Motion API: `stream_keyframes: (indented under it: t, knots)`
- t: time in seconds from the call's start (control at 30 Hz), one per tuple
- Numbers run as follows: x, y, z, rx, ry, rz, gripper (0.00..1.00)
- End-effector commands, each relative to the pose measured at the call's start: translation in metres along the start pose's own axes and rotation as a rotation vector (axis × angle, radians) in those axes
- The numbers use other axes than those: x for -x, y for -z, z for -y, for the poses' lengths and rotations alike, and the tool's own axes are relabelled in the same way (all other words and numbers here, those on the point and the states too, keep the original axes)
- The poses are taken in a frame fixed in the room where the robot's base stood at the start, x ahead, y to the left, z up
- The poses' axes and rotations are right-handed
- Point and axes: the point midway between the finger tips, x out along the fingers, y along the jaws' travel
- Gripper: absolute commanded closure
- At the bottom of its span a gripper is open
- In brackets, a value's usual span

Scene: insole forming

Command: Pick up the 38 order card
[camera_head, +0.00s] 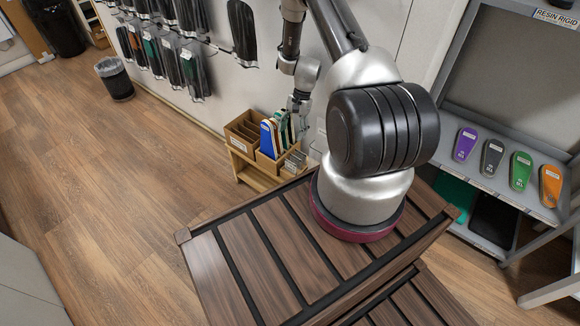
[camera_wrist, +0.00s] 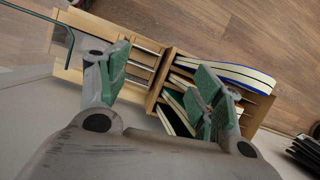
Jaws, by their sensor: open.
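My gripper (camera_head: 299,105) is over the wooden organiser (camera_head: 240,140) beside the wall, pointing down. In the wrist view its two green-padded fingers (camera_wrist: 161,85) are spread apart, with no object seen held between them. The organiser (camera_wrist: 160,82) lies below: thin pale edges in slots (camera_wrist: 143,58) show between the fingers, and blue-edged and green flat pieces (camera_wrist: 228,70) stand in the compartment at the right finger. In the head view, small pale pieces (camera_head: 295,162) stand in the organiser's front right section. No number is readable, so I cannot tell which is the 38 order card.
A slatted wooden top (camera_head: 240,265) lies in front, under my arm. A grey shelf (camera_head: 490,180) at right holds purple, dark, green and orange insoles. Black packaged items (camera_head: 190,70) hang on the wall. A bin (camera_head: 115,80) stands far left. The left floor is clear.

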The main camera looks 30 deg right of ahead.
Motion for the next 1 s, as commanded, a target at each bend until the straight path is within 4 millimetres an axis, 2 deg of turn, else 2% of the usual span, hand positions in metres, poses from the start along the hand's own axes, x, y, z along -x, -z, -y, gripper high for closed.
stream_keyframes:
  t: [0.03, 0.1, 0.2, 0.57, 0.8, 1.0]
  knots:
    - [-0.021, 0.005, -0.008, -0.030, -0.005, 0.013, 0.34]
    - [-0.044, 0.009, -0.017, -0.065, -0.009, 0.025, 0.34]
    - [-0.067, 0.013, -0.027, -0.101, -0.011, 0.038, 0.34]
    - [-0.108, 0.013, -0.033, -0.124, -0.014, 0.045, 0.34]
    - [-0.144, 0.009, -0.031, -0.124, -0.015, 0.046, 0.34]
    - [-0.159, 0.009, -0.031, -0.124, -0.013, 0.044, 0.34]
